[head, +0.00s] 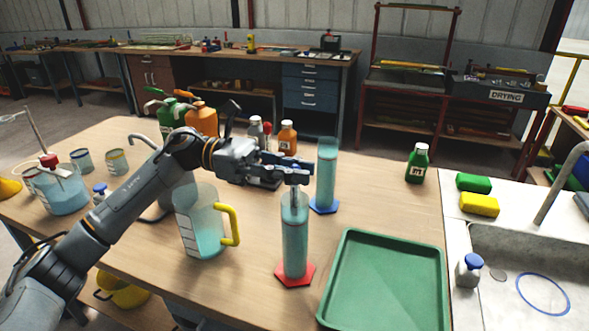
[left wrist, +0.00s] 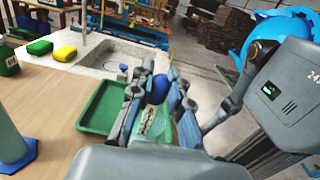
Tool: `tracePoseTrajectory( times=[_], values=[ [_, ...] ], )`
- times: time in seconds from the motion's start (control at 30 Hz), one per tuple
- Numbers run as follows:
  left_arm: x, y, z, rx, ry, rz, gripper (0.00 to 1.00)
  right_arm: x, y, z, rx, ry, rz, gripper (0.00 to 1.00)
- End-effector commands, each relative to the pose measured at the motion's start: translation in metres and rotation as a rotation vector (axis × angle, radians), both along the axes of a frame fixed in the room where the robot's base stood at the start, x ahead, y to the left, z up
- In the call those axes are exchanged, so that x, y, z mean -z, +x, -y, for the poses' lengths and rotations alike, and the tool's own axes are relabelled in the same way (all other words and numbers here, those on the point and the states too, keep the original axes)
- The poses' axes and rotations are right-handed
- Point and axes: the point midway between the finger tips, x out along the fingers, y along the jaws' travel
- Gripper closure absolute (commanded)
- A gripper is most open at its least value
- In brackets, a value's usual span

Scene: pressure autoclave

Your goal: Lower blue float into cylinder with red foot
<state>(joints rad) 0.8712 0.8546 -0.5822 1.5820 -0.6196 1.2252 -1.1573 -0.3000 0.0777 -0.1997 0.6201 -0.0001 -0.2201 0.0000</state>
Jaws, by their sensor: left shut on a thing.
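The clear cylinder with the red foot (head: 295,248) stands upright on the wooden table and holds pale blue liquid. My left gripper (head: 299,172) is right over its mouth, shut on the blue float. The float's thin grey stem (head: 294,196) hangs below the fingers at the cylinder's mouth; how far it is inside is hard to tell. In the left wrist view, a rounded blue part (left wrist: 158,88), seemingly of the float, shows between the fingers. A second cylinder with a blue foot (head: 326,180) stands behind, to the right. My right gripper is not in view.
A pitcher with a yellow handle (head: 203,238) stands close left of the red-footed cylinder. A green tray (head: 384,282) lies close on its right. A green bottle (head: 418,164), sponges (head: 478,204) and a sink are further right. Bottles stand behind the arm.

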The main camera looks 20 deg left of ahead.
Motion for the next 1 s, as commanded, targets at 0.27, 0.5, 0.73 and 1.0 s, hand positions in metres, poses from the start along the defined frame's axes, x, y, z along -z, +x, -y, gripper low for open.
tracePoseTrajectory(
  times=[0.27,0.5,0.73,1.0],
  values=[
    [0.0,0.0,0.0,0.0,-0.001,0.0,0.61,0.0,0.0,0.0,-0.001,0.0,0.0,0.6],
    [0.0,0.0,0.0,0.0,0.0,0.0,0.56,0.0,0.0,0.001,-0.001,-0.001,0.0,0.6],
    [0.0,0.001,-0.012,-0.002,-0.001,0.0,0.56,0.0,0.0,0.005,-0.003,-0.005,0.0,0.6],
    [0.0,0.003,-0.067,-0.004,-0.001,-0.002,0.56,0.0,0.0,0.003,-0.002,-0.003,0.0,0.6]
  ],
)
